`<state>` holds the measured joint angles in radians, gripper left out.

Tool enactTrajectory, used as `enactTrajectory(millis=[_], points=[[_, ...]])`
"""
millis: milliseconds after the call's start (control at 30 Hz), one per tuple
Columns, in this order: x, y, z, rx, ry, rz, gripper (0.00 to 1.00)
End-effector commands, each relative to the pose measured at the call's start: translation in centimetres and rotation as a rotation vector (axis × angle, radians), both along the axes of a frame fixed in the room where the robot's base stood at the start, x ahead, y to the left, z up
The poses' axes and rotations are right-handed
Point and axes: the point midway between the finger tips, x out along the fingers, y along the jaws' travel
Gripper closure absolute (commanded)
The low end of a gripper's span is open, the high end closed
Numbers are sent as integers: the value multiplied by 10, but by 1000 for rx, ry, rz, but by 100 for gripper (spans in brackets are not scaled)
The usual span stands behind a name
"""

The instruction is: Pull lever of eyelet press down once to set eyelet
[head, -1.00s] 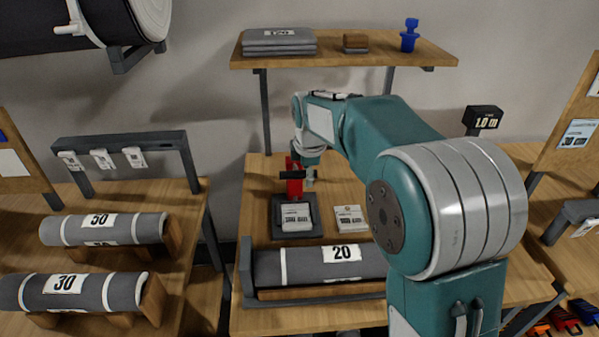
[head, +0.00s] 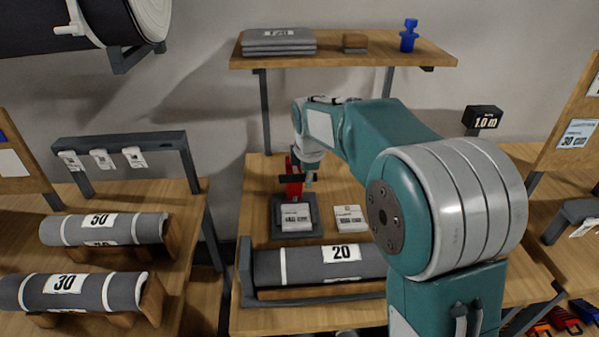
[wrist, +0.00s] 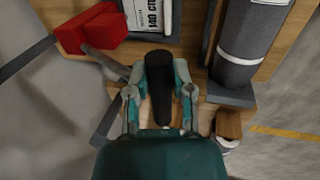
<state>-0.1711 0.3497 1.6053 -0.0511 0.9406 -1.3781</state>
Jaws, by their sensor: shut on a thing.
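The red eyelet press (head: 293,188) stands on a dark base at the back of the middle bench. In the wrist view its red body (wrist: 92,28) is at the upper left. My gripper (wrist: 160,88) has its two fingers closed around a black lever handle (wrist: 160,72), which lies between them. In the head view my gripper (head: 309,178) is beside the press on its right and mostly hidden by my wrist. A white labelled piece (head: 296,216) lies on the press base. Whether an eyelet is there is too small to tell.
A second white labelled piece (head: 350,217) lies right of the press. A grey roll marked 20 (head: 320,264) lies in front in a holder. A wooden shelf (head: 345,60) hangs above the bench. Rolls marked 50 (head: 105,229) and 30 (head: 72,291) are on the left bench.

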Motion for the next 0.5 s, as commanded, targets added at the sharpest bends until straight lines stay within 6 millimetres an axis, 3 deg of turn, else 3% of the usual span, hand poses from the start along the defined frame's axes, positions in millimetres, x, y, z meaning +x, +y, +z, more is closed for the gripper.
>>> enactTrajectory(millis=[500], points=[[-4, 0, -8, 0, 1, 0, 89]])
